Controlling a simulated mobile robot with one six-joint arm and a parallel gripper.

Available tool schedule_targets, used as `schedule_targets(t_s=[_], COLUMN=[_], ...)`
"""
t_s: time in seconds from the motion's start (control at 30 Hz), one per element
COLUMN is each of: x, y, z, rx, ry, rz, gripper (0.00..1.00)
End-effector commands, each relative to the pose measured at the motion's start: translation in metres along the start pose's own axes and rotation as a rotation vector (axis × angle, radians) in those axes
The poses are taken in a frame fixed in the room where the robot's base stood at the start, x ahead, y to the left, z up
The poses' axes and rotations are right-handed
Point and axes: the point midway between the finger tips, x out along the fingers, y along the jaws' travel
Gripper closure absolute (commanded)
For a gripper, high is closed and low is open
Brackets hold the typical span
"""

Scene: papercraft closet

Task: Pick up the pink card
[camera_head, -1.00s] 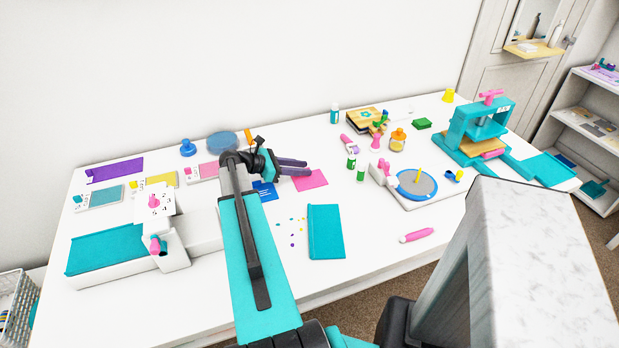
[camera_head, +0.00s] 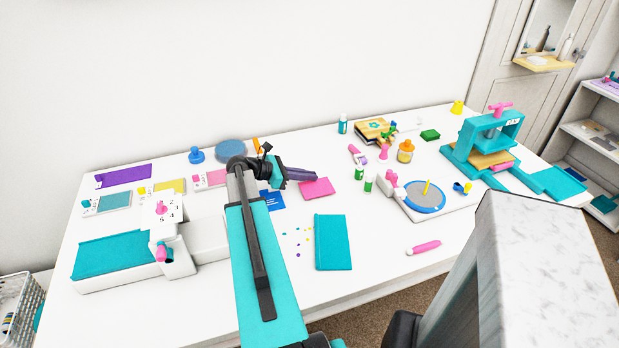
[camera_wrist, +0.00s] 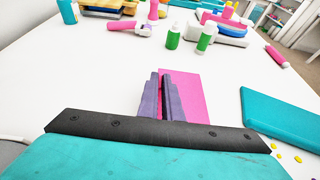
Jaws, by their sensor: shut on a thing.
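The pink card (camera_head: 317,188) is a flat pink rectangle at the middle of the white table, left of the green bottles. My gripper (camera_head: 314,176) is at its upper left edge with its purple fingers together. In the wrist view, the pink card (camera_wrist: 186,92) shows around and to the right of the fingers of my gripper (camera_wrist: 160,78). The fingers are shut on the card, and cover part of it. I cannot tell whether the card is clear of the table.
A teal book (camera_head: 333,242) lies in front of the card. A blue card (camera_head: 272,201) lies left of it. Green bottles (camera_head: 367,186) and a round blue turntable (camera_head: 425,196) stand to the right. A white device with a teal top (camera_head: 115,256) is at the left.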

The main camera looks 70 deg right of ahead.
Motion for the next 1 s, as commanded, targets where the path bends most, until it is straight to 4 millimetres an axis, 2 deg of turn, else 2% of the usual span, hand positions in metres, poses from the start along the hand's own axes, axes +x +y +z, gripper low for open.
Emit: schedule_targets(t_s=[0.23,1.0], x=[-0.01,-0.068], y=[0.0,-0.098], z=[0.024,0.01], rx=[0.003,-0.001], ry=[0.0,0.0], rz=[0.002,0.003], gripper=[1.0,1.0])
